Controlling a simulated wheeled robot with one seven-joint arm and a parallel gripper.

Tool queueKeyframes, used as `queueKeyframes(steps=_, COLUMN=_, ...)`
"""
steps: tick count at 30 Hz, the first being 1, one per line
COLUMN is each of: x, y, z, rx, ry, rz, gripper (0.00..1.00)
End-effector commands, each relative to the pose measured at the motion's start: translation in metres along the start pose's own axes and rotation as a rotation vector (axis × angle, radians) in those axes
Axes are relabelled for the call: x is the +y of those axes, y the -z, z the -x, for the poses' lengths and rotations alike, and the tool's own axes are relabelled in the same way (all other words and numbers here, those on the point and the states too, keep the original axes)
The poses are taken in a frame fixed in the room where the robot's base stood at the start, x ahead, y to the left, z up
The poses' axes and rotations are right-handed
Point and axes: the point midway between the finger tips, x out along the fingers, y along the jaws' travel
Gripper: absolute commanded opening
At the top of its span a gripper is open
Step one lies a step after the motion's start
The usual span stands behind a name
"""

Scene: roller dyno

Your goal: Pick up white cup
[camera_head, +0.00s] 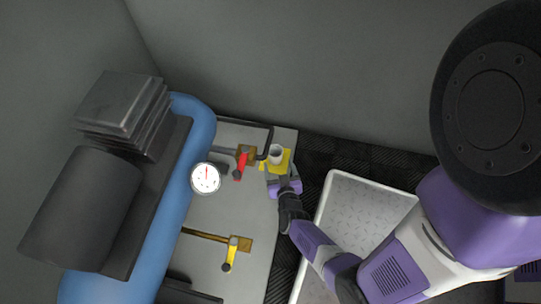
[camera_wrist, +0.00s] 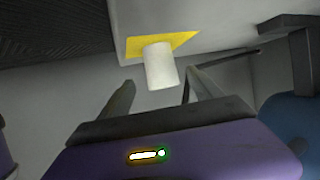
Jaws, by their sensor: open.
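The white cup (camera_head: 275,153) stands on a yellow square (camera_head: 284,164) near the far right corner of the grey surface. In the wrist view the cup (camera_wrist: 160,66) appears ahead, between the two fingers of my gripper (camera_wrist: 162,92). The yellow square (camera_wrist: 188,40) shows around its far end there. My gripper (camera_head: 281,176) is open and close to the cup, on its near side in the head view. I cannot tell whether a finger touches the cup.
Left of the cup are a red-handled valve (camera_head: 241,164) and a dark pipe (camera_head: 268,138). A gauge (camera_head: 206,178) sits by a blue tank (camera_head: 190,150). A yellow-handled valve (camera_head: 231,252) is nearer. A white-rimmed tray (camera_head: 365,210) lies to the right; a wall (camera_head: 330,70) rises behind.

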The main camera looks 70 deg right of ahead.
Motion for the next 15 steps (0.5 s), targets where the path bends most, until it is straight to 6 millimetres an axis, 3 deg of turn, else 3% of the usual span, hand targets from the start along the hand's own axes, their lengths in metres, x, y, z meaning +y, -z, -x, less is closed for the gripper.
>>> queueKeyframes(steps=15, x=-0.001, y=0.000, z=-0.060, rx=0.005, ry=-0.002, rz=-0.002, gripper=0.74)
